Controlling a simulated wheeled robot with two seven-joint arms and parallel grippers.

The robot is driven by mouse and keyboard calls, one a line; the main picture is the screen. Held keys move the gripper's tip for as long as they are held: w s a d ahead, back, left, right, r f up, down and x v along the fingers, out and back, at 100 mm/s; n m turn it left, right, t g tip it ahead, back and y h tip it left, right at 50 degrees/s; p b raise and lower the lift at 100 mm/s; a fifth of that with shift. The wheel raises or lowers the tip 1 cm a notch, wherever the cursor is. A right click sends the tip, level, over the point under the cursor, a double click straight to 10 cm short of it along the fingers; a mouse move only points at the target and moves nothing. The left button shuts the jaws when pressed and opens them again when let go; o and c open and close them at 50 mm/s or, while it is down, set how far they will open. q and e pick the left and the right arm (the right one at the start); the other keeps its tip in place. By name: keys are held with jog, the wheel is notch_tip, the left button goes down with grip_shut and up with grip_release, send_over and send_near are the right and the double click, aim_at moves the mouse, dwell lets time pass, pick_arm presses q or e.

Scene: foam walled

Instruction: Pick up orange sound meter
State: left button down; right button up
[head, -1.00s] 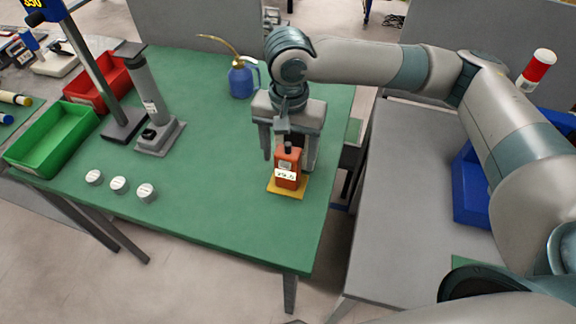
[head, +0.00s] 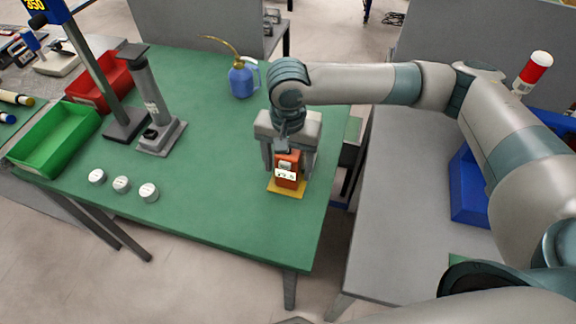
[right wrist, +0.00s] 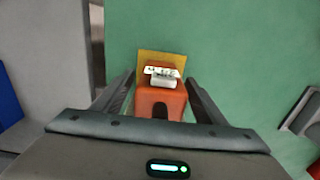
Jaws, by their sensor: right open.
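The orange sound meter (head: 287,170) stands upright on a yellow pad (head: 288,193) near the right edge of the green table. In the right wrist view the sound meter (right wrist: 161,98) is between the two fingers, with the yellow pad (right wrist: 160,60) beyond it. My right gripper (head: 288,160) is open and points down over the meter, one finger on either side. In the wrist view the right gripper (right wrist: 160,95) shows small gaps beside the meter. The left gripper is not in view.
A blue oil can (head: 242,80) stands behind. Three white round pieces (head: 122,185) lie at the front left of the green table (head: 220,215). A grey stand (head: 160,130), a green bin (head: 50,145) and a red bin (head: 100,85) are at left.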

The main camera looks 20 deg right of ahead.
jog(key=shift+c, duration=0.6)
jog(key=c, duration=1.2)
jog(key=shift+o, duration=0.2)
jog(key=shift+r, duration=0.1)
